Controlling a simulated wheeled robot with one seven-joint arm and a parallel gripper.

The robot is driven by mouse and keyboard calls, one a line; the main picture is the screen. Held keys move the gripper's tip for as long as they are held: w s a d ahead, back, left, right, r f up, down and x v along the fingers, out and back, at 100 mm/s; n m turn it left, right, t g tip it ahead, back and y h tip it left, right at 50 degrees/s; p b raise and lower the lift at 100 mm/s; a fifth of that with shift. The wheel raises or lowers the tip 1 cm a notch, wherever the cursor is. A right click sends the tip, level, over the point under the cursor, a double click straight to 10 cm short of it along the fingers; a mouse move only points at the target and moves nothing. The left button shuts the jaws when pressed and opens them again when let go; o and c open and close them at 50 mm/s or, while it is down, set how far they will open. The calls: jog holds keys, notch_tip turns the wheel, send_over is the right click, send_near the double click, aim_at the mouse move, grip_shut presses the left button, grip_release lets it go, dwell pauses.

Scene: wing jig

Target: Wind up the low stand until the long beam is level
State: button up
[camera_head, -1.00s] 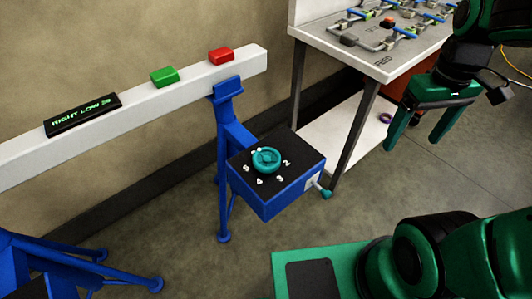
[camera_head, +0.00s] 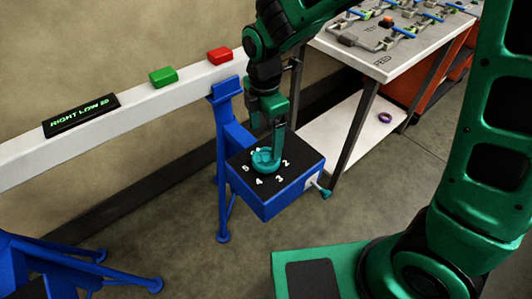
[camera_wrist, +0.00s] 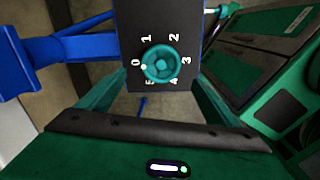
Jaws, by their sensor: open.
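The long white beam (camera_head: 190,107) runs along the wall and bears a dark display (camera_head: 82,115) with green text reading "RIGHT LOW" and a number too small to be sure of. A blue stand (camera_head: 229,135) is under its right end. The stand's box (camera_head: 275,202) has a black top with a teal knob (camera_head: 264,161) ringed by numbers. In the wrist view the knob (camera_wrist: 162,65) has a white mark by 0. My gripper (camera_head: 278,145) is open, pointing down over the knob. In the wrist view its fingers stand either side of the knob; contact cannot be told.
A green block (camera_head: 163,77) and a red block (camera_head: 219,56) sit on the beam. A teal-tipped crank (camera_head: 324,192) sticks out of the box's right side. A second blue stand (camera_head: 50,262) is at lower left. A worktable (camera_head: 385,62) with fittings stands behind right.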

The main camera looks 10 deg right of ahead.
aim_at(265, 157)
notch_tip(265, 157, down, 9)
jog(key=shift+r, duration=0.1)
dwell(0.4)
jog(key=shift+w, duration=0.1)
jog(key=c, duration=1.1)
